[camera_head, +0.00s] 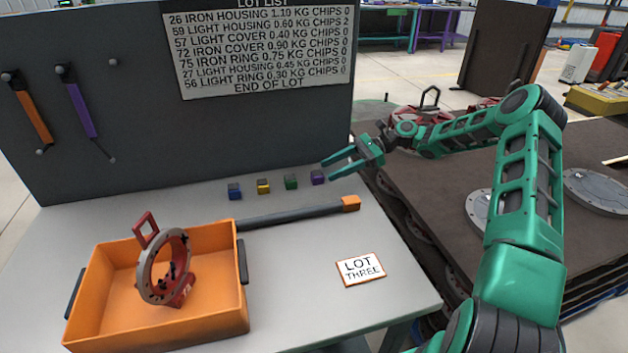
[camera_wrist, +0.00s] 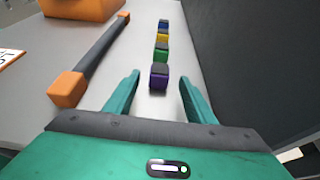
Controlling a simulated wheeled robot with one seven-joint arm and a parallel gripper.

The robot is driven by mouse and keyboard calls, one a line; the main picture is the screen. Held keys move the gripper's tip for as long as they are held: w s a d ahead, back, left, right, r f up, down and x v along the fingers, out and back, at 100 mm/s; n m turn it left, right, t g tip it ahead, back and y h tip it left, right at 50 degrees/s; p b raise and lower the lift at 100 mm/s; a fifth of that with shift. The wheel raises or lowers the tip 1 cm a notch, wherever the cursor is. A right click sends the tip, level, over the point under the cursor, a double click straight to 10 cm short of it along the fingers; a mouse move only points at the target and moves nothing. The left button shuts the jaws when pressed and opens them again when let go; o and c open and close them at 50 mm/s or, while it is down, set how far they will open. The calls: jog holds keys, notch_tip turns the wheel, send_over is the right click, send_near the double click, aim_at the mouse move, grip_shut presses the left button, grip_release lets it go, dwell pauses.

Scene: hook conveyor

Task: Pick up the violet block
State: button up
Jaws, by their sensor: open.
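The violet block (camera_head: 317,177) is a small cube with a dark top, at the right end of a row of small blocks on the grey table. In the wrist view the violet block (camera_wrist: 159,77) is the nearest of the row and lies ahead, between the lines of the two fingers. My gripper (camera_head: 326,170) is open and empty, its fingers reaching toward the violet block from the right. In the wrist view my gripper (camera_wrist: 160,83) shows both green fingers spread, one on each side of the block. I cannot tell whether either finger touches it.
Green (camera_head: 291,182), yellow (camera_head: 263,186) and blue (camera_head: 235,191) blocks continue the row leftward. A dark bar with an orange end (camera_head: 351,203) lies in front. An orange bin (camera_head: 242,283) holds a red-grey ring part. A dark upright panel (camera_head: 130,150) stands behind.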

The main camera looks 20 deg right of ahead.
aim_at(319, 173)
jog(key=shift+x, duration=2.9)
jog(key=shift+r, duration=0.2)
jog(key=shift+c, duration=0.3)
jog(key=c, duration=1.1)
